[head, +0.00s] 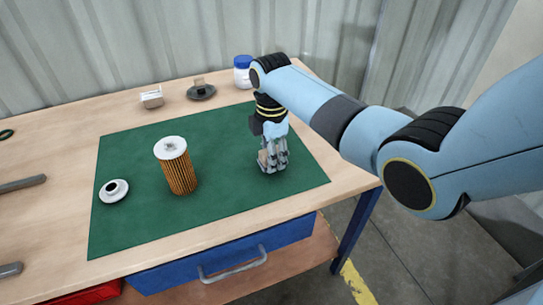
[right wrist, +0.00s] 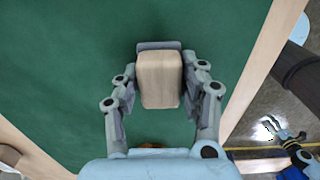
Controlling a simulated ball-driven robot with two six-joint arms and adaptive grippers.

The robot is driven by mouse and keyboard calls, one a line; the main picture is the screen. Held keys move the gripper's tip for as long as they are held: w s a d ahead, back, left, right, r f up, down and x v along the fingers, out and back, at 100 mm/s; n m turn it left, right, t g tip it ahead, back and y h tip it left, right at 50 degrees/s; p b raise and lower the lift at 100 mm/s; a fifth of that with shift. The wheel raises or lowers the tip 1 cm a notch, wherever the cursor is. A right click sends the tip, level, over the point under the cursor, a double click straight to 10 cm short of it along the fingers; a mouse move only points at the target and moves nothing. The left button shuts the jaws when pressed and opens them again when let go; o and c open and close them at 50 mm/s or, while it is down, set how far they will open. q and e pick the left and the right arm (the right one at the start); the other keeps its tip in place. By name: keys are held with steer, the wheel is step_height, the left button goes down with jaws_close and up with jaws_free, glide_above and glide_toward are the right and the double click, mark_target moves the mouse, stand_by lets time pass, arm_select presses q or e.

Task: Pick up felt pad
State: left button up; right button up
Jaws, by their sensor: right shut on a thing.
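The felt pad (right wrist: 159,82) is a beige block with a dark grey layer at its far end. It sits between the fingers of my right gripper (right wrist: 160,98) in the right wrist view, and the gripper is shut on it. In the head view my right gripper (head: 272,160) points down over the right part of the green mat. There the pad is mostly hidden by the fingers, and I cannot tell whether it touches the mat. My left gripper does not show.
A pleated orange filter cartridge (head: 177,168) with a white top stands mid-mat. A white ring-shaped cap (head: 114,191) lies left of it. A white jar (head: 242,74), a dark disc (head: 201,93) and a small pale block (head: 152,99) are behind the green mat (head: 235,190).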

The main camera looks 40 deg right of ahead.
step_height(320, 180, up, 4)
steer(key=shift+w+r, duration=0.1)
steer(key=s+d+r, duration=0.2)
steer(key=s+r, duration=0.1)
steer(key=s, duration=0.2)
steer(key=s+d+r+p, duration=0.1)
steer(key=s+d+r, duration=0.1)
steer(key=s, duration=0.4)
steer(key=shift+d+r+p, duration=0.15)
steer(key=shift+r+p, duration=0.15)
steer(key=shift+r, duration=0.4)
